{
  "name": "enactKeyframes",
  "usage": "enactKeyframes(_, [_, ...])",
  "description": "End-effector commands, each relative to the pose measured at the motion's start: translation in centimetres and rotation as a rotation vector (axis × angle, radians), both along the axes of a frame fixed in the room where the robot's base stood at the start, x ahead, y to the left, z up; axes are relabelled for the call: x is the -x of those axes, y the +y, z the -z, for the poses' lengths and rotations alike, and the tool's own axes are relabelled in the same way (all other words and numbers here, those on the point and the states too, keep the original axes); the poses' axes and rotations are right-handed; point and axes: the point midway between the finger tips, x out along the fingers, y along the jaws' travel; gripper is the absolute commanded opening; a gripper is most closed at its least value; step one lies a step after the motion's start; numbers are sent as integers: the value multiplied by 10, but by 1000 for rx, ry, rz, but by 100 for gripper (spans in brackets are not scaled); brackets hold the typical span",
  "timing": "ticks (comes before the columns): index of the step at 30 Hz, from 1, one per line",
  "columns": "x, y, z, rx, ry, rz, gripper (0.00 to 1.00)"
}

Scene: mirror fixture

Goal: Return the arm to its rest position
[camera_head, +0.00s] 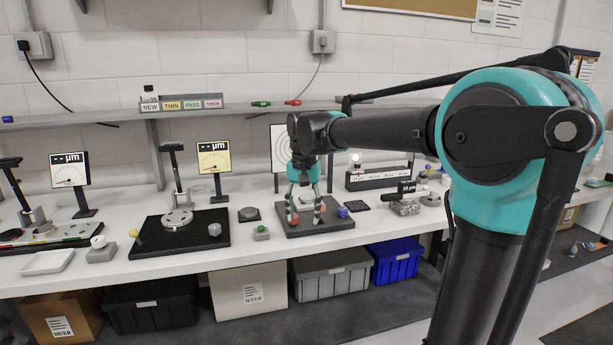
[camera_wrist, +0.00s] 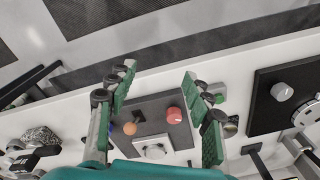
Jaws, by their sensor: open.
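My arm reaches from the right over the bench in the head view, and my gripper (camera_head: 306,212) points down over a dark square plate (camera_head: 325,228). The fingers are spread apart with nothing seen held between them. A red knob (camera_head: 293,218) and a blue knob (camera_head: 343,212) sit on the plate beside the fingers. In the wrist view my gripper (camera_wrist: 158,88) is open, its green pads apart on both sides of the plate (camera_wrist: 122,107). A red knob (camera_wrist: 174,115), an orange ball (camera_wrist: 129,128) and a pale block (camera_wrist: 152,146) show between them. I cannot tell whether the fingertips touch the plate.
A dark base with a round stage (camera_head: 176,220) stands to the left, and a small grey block with a green button (camera_head: 261,233) lies between. A target card (camera_head: 281,150) stands behind my gripper. A speckled block (camera_head: 404,207) is to the right. A shelf (camera_head: 225,108) runs along the wall.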

Motion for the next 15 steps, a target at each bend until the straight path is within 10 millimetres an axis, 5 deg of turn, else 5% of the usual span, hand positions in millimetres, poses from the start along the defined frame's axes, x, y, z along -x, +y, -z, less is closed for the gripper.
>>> enactKeyframes(10, [31,-74,71,-18,-93,-54,51])
enactKeyframes(15, [75,-130,132,-10,-178,-103,51])
